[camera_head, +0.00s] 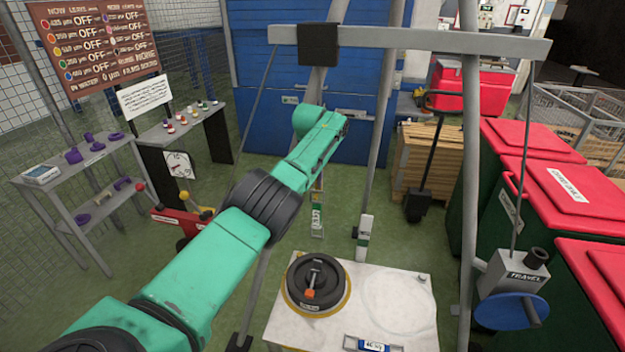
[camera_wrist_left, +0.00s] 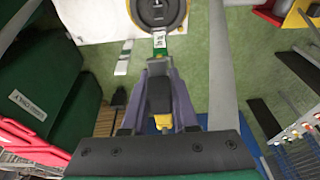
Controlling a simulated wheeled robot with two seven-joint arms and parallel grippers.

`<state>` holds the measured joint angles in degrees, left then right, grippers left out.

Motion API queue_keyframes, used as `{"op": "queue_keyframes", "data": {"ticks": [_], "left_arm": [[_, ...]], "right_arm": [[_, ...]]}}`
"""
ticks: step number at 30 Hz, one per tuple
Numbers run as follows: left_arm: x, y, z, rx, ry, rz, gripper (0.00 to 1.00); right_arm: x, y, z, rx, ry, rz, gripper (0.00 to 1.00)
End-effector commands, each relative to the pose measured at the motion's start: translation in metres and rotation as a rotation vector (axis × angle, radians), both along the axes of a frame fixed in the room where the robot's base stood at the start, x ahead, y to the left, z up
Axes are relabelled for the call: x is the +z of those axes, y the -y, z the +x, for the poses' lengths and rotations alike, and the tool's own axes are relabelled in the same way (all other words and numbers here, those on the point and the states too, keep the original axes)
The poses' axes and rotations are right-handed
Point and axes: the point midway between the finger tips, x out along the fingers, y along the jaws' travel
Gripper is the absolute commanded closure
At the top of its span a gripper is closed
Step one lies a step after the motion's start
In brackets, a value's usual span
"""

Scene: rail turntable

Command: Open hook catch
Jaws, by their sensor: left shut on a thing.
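My left arm reaches from the lower left to under the gantry beam. My left gripper (camera_head: 320,178) points down there, its fingers mostly hidden behind the wrist in the head view. In the left wrist view the two grey-purple fingers (camera_wrist_left: 159,68) are closed together around a part at the base of a green piece with a white label (camera_wrist_left: 159,42). This labelled piece also hangs just below the gripper in the head view (camera_head: 317,217). Which part of it is the hook catch, I cannot tell. My right gripper is not in view.
A black round weight with a handle (camera_head: 304,290) lies on a white-topped stand (camera_head: 400,300) below. The gantry beam (camera_head: 420,40) and its posts frame the arm. A travel box with a blue wheel (camera_head: 510,311) is at right, beside red-lidded bins (camera_head: 565,185).

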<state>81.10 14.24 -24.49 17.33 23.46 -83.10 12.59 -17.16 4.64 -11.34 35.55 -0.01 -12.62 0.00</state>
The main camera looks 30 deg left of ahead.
Motion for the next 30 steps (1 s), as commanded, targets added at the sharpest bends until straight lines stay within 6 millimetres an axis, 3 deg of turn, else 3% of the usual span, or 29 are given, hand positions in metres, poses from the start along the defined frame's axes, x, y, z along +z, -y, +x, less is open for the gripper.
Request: {"op": "queue_keyframes", "data": {"ticks": [4, 5, 6, 7, 20, 30], "left_arm": [[-0.001, 0.000, -0.001, 0.001, -0.003, 0.000, 1.00], [-0.001, -0.001, -0.001, 0.001, -0.003, 0.000, 0.61], [-0.001, 0.000, -0.001, 0.001, -0.002, 0.000, 0.46], [-0.001, 0.000, -0.001, 0.001, -0.002, 0.000, 0.43], [0.003, 0.003, 0.001, -0.008, 0.002, -0.003, 0.43], [0.027, 0.003, -0.007, 0.002, 0.002, -0.005, 0.43]], "right_arm": [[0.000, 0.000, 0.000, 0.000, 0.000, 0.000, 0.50], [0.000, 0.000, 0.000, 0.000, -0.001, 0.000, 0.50], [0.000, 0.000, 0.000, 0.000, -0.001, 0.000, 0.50], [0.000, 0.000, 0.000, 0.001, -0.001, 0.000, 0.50], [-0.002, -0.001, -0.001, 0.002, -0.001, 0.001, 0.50], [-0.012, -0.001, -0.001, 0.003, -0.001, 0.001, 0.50]]}}
